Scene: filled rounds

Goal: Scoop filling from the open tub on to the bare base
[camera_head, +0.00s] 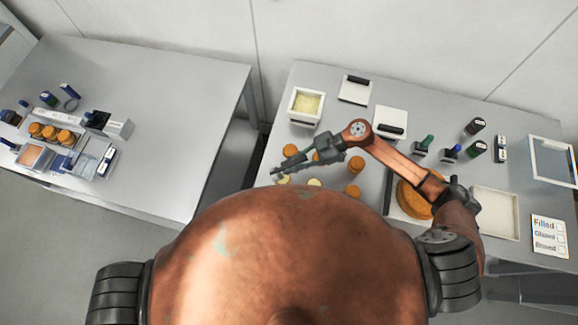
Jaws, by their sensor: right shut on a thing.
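The open tub (306,104) is a white square box with pale yellow filling, at the back left of the right table. Several orange-brown rounds stand in front of it, including one on the left (290,150) and one on the right (355,163). Two rounds with pale tops (284,180) (314,182) are nearer me. My right gripper (302,161) is above the rounds, in front of the tub, shut on a slim grey thing (279,170) that points left. Its far end is too small to make out. My left gripper is out of view.
Two white squares with black bars (354,89) (390,122) lie right of the tub. Several stamps or bottles (475,126) stand further right, with a pale tray (494,212) and a checklist card (549,235). The left table (150,90) holds a rack of orange rounds.

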